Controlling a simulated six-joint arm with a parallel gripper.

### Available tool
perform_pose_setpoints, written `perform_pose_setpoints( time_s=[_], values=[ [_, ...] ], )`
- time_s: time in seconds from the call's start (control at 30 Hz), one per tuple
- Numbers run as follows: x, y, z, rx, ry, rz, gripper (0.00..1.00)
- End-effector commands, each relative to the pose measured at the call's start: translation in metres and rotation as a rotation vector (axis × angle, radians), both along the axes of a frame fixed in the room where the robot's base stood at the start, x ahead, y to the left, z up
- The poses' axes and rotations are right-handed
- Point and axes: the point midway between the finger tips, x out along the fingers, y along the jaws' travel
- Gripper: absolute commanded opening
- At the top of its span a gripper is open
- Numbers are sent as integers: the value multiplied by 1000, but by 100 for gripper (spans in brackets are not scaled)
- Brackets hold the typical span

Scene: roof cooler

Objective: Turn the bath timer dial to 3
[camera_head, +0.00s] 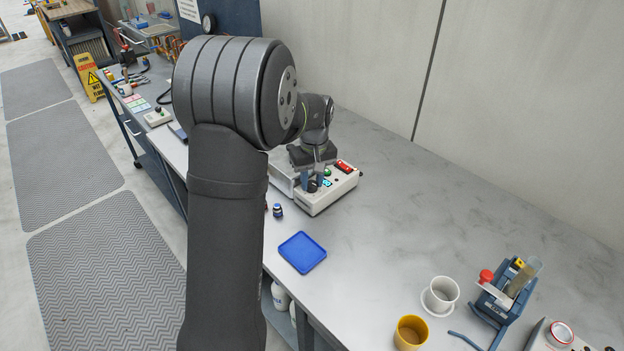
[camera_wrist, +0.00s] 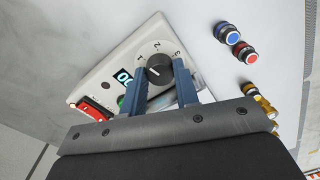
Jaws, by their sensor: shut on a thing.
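The bath timer dial (camera_wrist: 160,67) is a black knob with a white mark, on the sloped face of a pale control box (camera_wrist: 100,73). The numerals 1, 2 and 3 run around its far side. The white mark shows on the dial's left part, toward the side of the 1 rather than the 3. My gripper (camera_wrist: 161,80) has one blue finger on each side of the dial and is shut on it. In the head view my gripper (camera_head: 313,183) is over the box (camera_head: 327,196); the dial is mostly hidden by the fingers there.
A small display (camera_wrist: 124,77) reading 00 and a red rocker switch (camera_wrist: 95,108) are left of the dial. Blue (camera_wrist: 228,32) and red (camera_wrist: 244,51) button parts lie nearby. A blue tray (camera_head: 302,252), white cup (camera_head: 443,291) and yellow cup (camera_head: 410,333) stand nearer the front.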

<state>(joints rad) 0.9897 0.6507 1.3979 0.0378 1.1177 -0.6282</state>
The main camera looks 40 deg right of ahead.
Motion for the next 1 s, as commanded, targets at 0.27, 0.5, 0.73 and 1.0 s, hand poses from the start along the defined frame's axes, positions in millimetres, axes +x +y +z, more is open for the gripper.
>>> perform_pose_setpoints(
  time_s=[0.27, 0.5, 0.73, 1.0],
  values=[
    [0, 0, 1, -1, -2, -260, 5],
    [0, 0, 1, -2, -3, -489, 5],
    [0, 0, 1, -2, -3, -707, 5],
    [0, 0, 1, -2, -3, -963, 5]
  ],
)
